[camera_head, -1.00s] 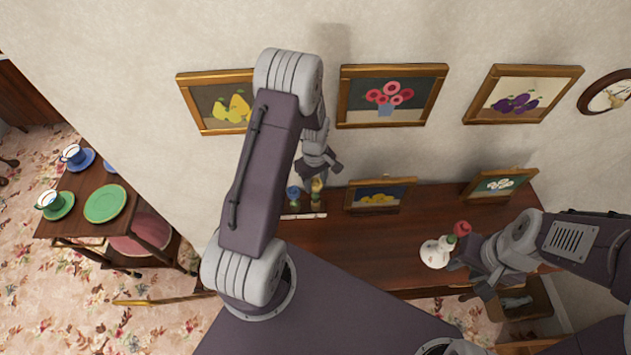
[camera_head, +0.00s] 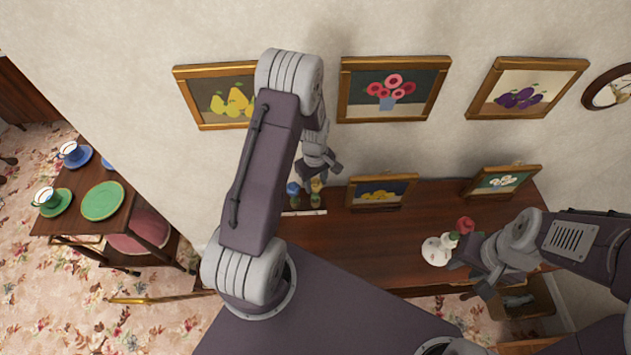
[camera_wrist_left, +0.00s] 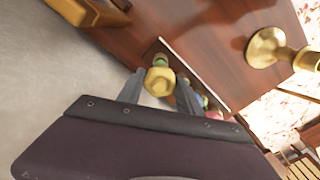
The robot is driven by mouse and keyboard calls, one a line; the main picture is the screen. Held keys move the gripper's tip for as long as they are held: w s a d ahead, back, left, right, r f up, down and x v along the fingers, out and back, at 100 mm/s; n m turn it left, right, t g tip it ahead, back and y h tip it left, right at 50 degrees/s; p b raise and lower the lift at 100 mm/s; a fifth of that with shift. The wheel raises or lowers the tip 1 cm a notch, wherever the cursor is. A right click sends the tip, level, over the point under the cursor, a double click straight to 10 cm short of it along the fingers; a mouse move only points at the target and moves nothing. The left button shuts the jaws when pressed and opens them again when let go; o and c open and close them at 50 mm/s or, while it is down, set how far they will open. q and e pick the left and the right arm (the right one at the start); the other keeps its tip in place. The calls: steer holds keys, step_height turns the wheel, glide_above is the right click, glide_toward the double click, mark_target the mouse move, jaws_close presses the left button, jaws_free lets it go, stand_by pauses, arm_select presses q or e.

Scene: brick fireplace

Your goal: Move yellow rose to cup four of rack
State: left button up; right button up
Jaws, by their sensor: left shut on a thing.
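The yellow rose (camera_wrist_left: 160,80) is between the fingers of my left gripper (camera_wrist_left: 158,88) in the left wrist view, and the gripper is shut on it. In the head view the yellow rose (camera_head: 316,186) is upright below my left gripper (camera_head: 318,172), over the rack (camera_head: 303,213) or very close to it. A blue rose (camera_head: 293,188) stands just left of it. The rack's cups are mostly hidden, so I cannot tell which cup is under the yellow rose.
A red rose (camera_head: 465,225) is near the vase. A framed yellow-fruit picture (camera_head: 381,191) stands on the wooden tabletop (camera_head: 420,218), right of the rack. A brass candlestick (camera_wrist_left: 268,48) shows in the left wrist view. The wall is close behind the left gripper.

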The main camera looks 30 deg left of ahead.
arm_select(q)
steer(key=shift+f+b, duration=0.6)
steer(key=shift+f, duration=0.3)
steer(key=o, duration=1.2)
step_height(320, 180, up, 9)
steer(key=shift+s+r+b, duration=0.1)
steer(key=shift+b, duration=0.6)
